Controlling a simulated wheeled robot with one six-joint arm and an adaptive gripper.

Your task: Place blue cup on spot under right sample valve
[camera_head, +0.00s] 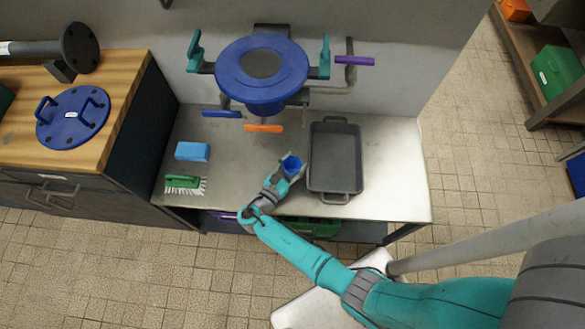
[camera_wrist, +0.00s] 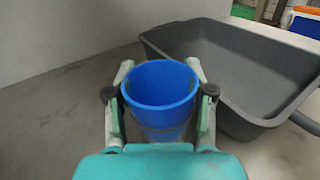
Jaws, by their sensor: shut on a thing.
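The blue cup (camera_head: 291,163) is upright between the fingers of my gripper (camera_head: 288,168), just left of the grey tray on the metal table. In the wrist view the cup (camera_wrist: 160,84) shows its open rim, with a finger of my gripper (camera_wrist: 160,105) on each side. Whether the cup's base touches the table cannot be told. Sample valves with a purple handle (camera_head: 355,61), an orange handle (camera_head: 263,128) and a blue handle (camera_head: 221,114) are around the blue round vessel (camera_head: 262,70). No marked spot is clearly visible.
The grey tray (camera_head: 318,186) stands close to the right of the cup; it also shows in the wrist view (camera_wrist: 215,62). A blue sponge (camera_head: 193,152) and a green brush (camera_head: 183,182) lie at the table's left. The table's right end (camera_head: 393,165) is clear.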

